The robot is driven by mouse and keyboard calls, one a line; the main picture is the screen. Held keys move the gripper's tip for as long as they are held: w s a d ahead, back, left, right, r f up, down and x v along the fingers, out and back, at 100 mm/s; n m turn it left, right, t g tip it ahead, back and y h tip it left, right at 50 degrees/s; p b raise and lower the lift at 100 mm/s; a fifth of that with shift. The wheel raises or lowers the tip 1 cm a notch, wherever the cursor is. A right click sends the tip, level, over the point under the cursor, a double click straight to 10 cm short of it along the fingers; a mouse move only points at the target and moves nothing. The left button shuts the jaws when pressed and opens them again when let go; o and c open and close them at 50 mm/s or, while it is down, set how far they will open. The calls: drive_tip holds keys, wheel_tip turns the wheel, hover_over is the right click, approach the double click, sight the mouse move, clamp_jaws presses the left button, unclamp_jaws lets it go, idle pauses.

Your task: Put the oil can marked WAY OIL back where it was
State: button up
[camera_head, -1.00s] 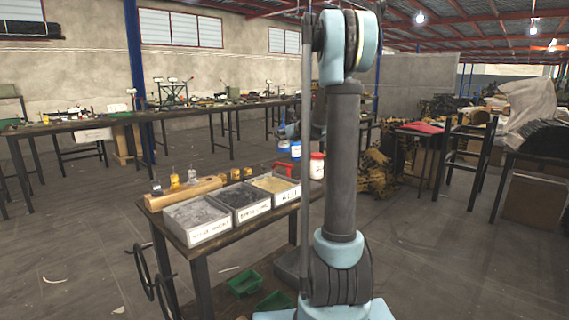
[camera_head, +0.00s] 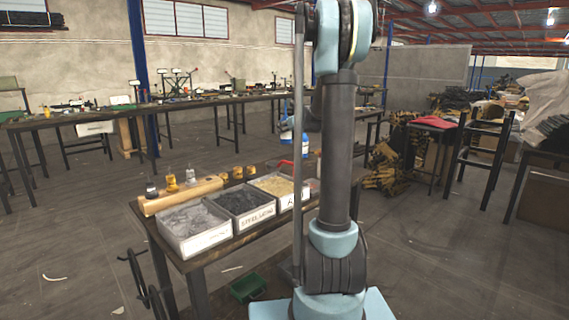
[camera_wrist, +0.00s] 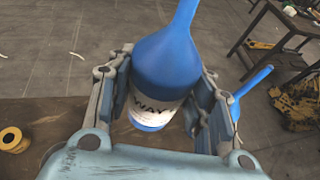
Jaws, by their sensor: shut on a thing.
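The oil can (camera_wrist: 165,75) is blue, with a long spout and a white label on which "WAY" can be read; the rest of the label is hidden. In the wrist view my gripper (camera_wrist: 165,92) is shut around its body, one finger on each side. The can looks upright over or near the wooden table (camera_wrist: 60,118); I cannot tell whether its base touches. In the head view a blue and white shape (camera_head: 287,137) shows left of my arm, which hides much of that area. A second blue can with a spout (camera_wrist: 245,92) is partly hidden behind the right finger.
The near table (camera_head: 190,276) holds labelled bins (camera_head: 195,230), a wooden block (camera_head: 180,195) and several small bottles. A yellow roll (camera_wrist: 12,140) lies at left in the wrist view. A green tray (camera_head: 247,287) is below. Open floor lies left.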

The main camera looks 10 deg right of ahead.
wheel_tip(320, 180, down, 10)
drive_tip(key=shift+d+r, duration=0.1)
idle(0.4)
drive_tip(key=o, duration=1.2)
drive_tip(key=shift+s, duration=0.1)
drive_tip(key=v, duration=1.2)
